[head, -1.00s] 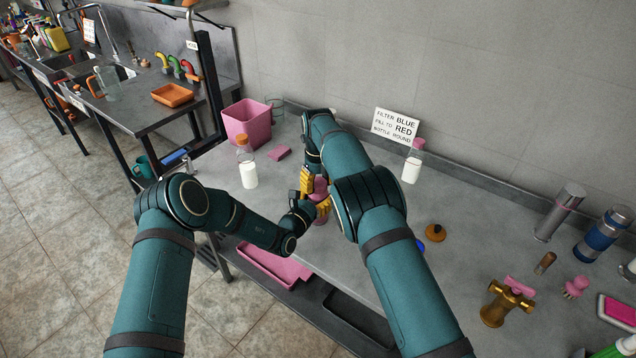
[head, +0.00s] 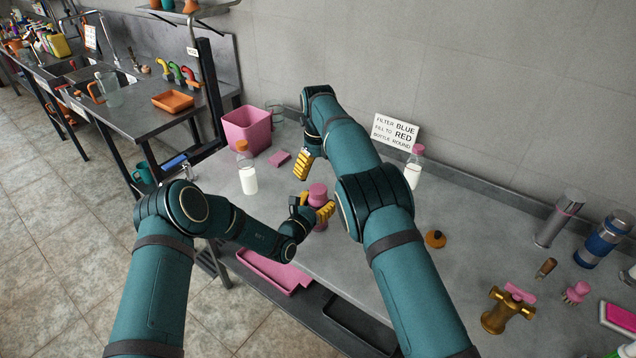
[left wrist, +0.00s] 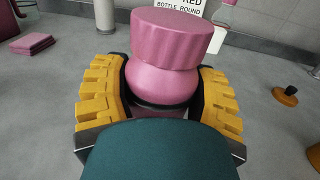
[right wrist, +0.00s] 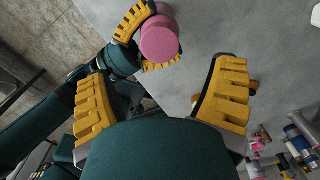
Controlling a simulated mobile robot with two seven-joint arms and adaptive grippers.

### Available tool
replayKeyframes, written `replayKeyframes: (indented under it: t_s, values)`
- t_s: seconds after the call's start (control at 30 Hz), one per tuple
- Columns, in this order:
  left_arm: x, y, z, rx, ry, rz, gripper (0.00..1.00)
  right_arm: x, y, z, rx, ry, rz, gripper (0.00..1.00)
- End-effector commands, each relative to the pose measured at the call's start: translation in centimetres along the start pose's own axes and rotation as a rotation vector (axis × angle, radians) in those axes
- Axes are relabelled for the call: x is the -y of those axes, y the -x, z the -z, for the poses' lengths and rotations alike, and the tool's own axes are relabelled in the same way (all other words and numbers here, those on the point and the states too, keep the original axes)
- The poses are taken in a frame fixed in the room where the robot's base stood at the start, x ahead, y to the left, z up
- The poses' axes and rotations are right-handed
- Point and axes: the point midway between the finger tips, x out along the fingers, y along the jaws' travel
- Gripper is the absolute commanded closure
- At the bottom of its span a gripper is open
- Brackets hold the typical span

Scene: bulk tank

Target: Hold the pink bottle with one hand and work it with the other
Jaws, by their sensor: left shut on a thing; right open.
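The pink bottle (head: 318,194) stands upright on the grey counter with its pink cap on. In the left wrist view the cap (left wrist: 172,38) sits above the rounded pink shoulder (left wrist: 160,82). My left gripper (head: 314,212) is shut on the bottle, its yellow fingers on both sides below the cap. My right gripper (head: 303,166) is open and empty, above and a little behind the bottle. In the right wrist view the pink cap (right wrist: 160,40) shows beyond the open fingers (right wrist: 160,95), apart from them. The lower bottle is partly hidden by my left fingers.
A milk bottle with an orange cap (head: 247,172) and one with a pink cap (head: 413,168) stand on the counter. A pink bin (head: 246,130) and pink sponge (head: 279,158) are at the back left. A brass fitting (head: 505,310) stands at the front right.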

Motion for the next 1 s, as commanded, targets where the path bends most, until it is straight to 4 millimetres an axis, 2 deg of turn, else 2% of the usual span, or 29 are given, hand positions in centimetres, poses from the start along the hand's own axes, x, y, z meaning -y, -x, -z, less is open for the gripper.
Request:
replayKeyframes:
  t_s: [0.1, 0.3, 0.73, 0.77, 0.8, 0.83, 1.0]
  values:
    - [0.0, 0.0, 0.0, 0.0, 0.0, 0.0, 1.0, 0.0, 2.4, -0.1, 0.003, 0.0, 0.0, 0.16]
    - [0.0, 0.0, 0.0, 0.0, 0.0, 0.0, 1.0, 0.0, 4.0, -0.1, 0.001, -0.001, -0.001, 0.16]
    - [0.0, 0.0, 0.0, 0.0, 0.0, 0.0, 1.0, 0.0, 4.5, 0.0, -0.001, -0.001, -0.001, 0.16]
    - [0.0, 0.0, 0.0, 0.0, 0.0, 0.0, 0.26, 0.0, 4.5, 0.0, -0.001, -0.001, -0.001, 0.16]
    - [0.0, 0.0, 0.0, 0.0, 0.0, 0.0, 0.11, 0.0, 4.5, 0.0, -0.001, -0.001, -0.001, 0.16]
    - [0.0, 0.0, 0.0, 0.0, 0.0, 0.0, 0.01, 0.0, 4.5, 0.0, -0.001, -0.001, -0.001, 0.16]
    - [0.0, 0.0, 0.0, 0.0, 0.0, 0.0, 0.01, 0.0, 4.5, 0.0, 0.0, -0.001, -0.001, 0.16]
